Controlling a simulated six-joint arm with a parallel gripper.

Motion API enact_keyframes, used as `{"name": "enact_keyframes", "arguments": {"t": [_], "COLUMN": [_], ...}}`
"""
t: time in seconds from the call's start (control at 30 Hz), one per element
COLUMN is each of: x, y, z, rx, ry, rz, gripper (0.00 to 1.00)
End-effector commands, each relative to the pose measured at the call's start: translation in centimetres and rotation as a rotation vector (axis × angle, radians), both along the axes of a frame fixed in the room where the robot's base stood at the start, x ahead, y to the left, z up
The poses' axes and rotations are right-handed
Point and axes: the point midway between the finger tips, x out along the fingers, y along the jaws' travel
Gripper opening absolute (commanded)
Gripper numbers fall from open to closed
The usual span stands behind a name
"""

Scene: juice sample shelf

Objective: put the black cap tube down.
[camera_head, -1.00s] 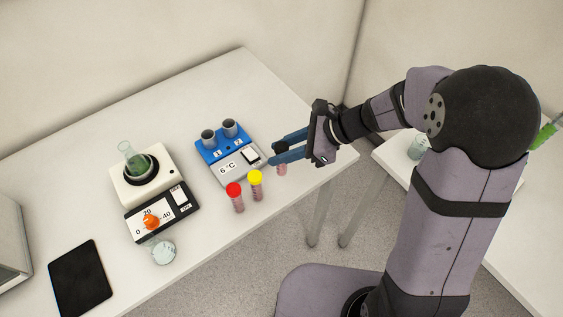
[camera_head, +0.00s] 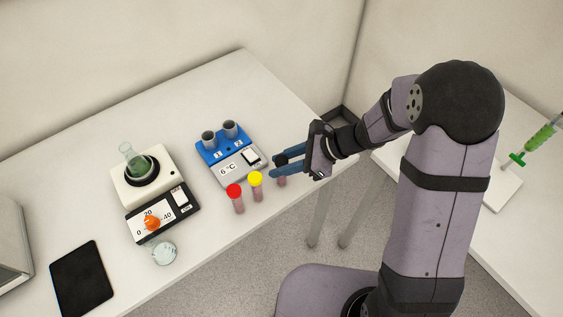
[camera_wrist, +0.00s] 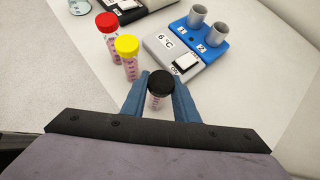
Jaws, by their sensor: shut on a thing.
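The black cap tube (camera_wrist: 160,85) is between the blue fingers of my gripper (camera_wrist: 160,100) in the wrist view. The fingers are shut on it, and it looks upright with its black cap on top. In the head view my gripper (camera_head: 278,166) is near the table's front right edge, right of the yellow cap tube. The cap (camera_head: 281,159) shows between the fingers and the pink lower part shows beneath them. I cannot tell whether its base touches the table.
The yellow cap tube (camera_head: 256,185) and red cap tube (camera_head: 236,198) stand left of my gripper. A blue and grey cooler (camera_head: 231,158) reading 6 °C stands behind them, with two grey holders. A white stirrer (camera_head: 148,180) holds a flask further left. The table's front edge is close.

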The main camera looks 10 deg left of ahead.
Motion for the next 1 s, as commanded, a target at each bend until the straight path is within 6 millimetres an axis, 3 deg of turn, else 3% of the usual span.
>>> {"name": "enact_keyframes", "arguments": {"t": [0.13, 0.17, 0.2, 0.23, 0.67, 1.0], "x": [0.0, 0.0, 0.0, 0.0, 0.0, 0.2], "y": [0.0, 0.0, 0.0, 0.0, -0.1, -3.9], "z": [-0.5, -0.3, -0.3, -0.3, 0.3, 3.4], "rx": [0.000, 0.000, 0.000, 0.000, 0.000, 0.002], "ry": [0.000, 0.000, 0.000, 0.000, 0.000, -0.005], "rz": [0.000, 0.000, 0.000, 0.000, 0.000, -0.004], "gripper": [0.00, 0.34, 0.44, 0.46, 0.46, 0.46]}}
